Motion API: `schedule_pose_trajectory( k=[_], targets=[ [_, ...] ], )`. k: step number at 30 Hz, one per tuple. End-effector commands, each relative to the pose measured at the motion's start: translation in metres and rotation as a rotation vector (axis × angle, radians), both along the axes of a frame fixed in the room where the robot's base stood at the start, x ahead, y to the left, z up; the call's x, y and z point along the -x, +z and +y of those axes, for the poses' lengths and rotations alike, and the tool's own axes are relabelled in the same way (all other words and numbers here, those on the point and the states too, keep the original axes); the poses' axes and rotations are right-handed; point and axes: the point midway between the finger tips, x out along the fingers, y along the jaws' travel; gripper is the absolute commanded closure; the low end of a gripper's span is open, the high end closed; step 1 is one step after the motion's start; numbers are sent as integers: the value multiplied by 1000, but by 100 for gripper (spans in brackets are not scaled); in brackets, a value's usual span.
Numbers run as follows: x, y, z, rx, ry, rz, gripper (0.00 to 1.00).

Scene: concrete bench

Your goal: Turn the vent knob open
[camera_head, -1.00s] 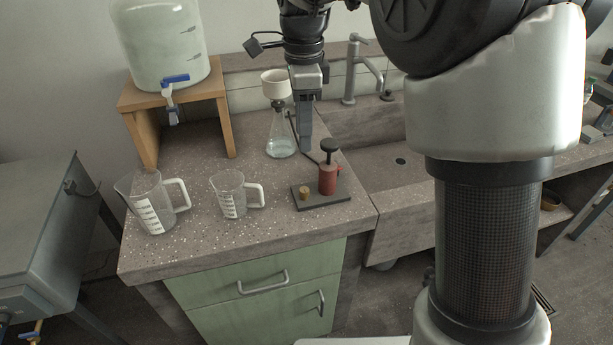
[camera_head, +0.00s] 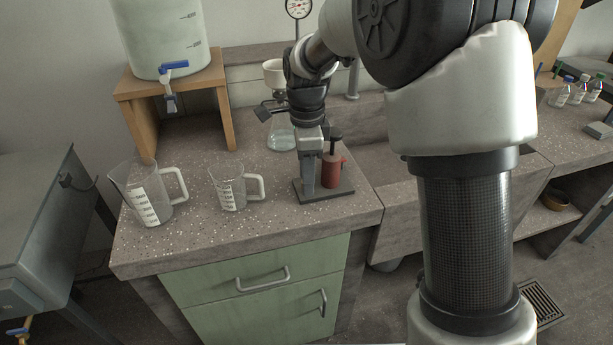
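A red hand pump (camera_head: 332,170) with a black plunger stands on a dark base plate (camera_head: 340,191) on the speckled bench. My gripper (camera_head: 309,190) points down at the left part of this plate, just left of the red pump body. The small brass-coloured vent knob seen there a second ago is now hidden behind my gripper. I cannot tell whether the fingers touch it or are around it. The fingers overlap in this view, so their opening cannot be judged.
Two clear measuring jugs (camera_head: 147,196) (camera_head: 229,188) stand left of the plate. A conical flask (camera_head: 280,136) with a white funnel stands behind my gripper. A large tank (camera_head: 160,40) sits on a wooden stand (camera_head: 222,92) at the back left. A sink trough lies to the right.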

Motion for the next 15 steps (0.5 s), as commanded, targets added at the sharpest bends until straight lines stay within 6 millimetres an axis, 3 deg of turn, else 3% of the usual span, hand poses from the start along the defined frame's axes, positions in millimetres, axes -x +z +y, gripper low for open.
schedule_pose_trajectory(
  k=[5, 11, 15],
  targets=[
    [0, 0, 0, 0, 0, 0, 64],
    [0, 0, 0, 0, 0, 0, 98],
    [0, 1, 0, 0, 2, 0, 100]
  ],
)
